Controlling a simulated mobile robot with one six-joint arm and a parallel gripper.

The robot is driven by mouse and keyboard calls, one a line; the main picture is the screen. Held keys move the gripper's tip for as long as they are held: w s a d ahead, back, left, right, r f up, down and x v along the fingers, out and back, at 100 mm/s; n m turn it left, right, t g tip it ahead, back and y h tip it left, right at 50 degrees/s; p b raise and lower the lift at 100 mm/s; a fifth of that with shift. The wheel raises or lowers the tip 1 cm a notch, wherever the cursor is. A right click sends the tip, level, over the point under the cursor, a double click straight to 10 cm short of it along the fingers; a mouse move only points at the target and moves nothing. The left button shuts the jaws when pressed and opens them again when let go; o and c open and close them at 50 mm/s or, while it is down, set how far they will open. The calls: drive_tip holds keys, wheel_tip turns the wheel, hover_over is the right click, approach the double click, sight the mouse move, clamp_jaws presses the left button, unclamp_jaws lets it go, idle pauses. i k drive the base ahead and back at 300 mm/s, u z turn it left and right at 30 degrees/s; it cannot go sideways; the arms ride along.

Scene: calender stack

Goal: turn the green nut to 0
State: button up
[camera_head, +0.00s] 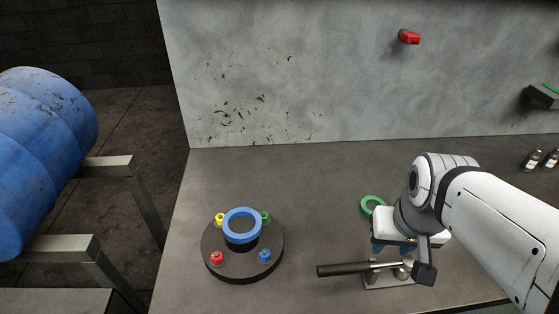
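A round dark disc (228,272) lies on the table, left of centre. On its rim sit a small green nut (265,217), a yellow nut (220,219), a red nut (217,257) and a blue nut (264,255). A blue ring (242,238) stands at its middle and partly hides the green nut. No number or zero mark is readable. My gripper (424,268) is at the right, well apart from the disc and close to a black-handled lever (343,269). I cannot tell whether it touches the lever or how far its fingers are open.
A green ring (370,204) lies behind my gripper, partly hidden. A metal plate (388,280) is under the lever. Two small bottles (541,159) stand at the far right. A red fixture (409,37) is on the grey wall (330,80). The table between disc and lever is clear.

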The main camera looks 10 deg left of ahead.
sight(264, 219)
drive_tip(key=k, duration=0.95)
drive_tip(key=u, duration=0.4)
drive_tip(key=i, duration=1)
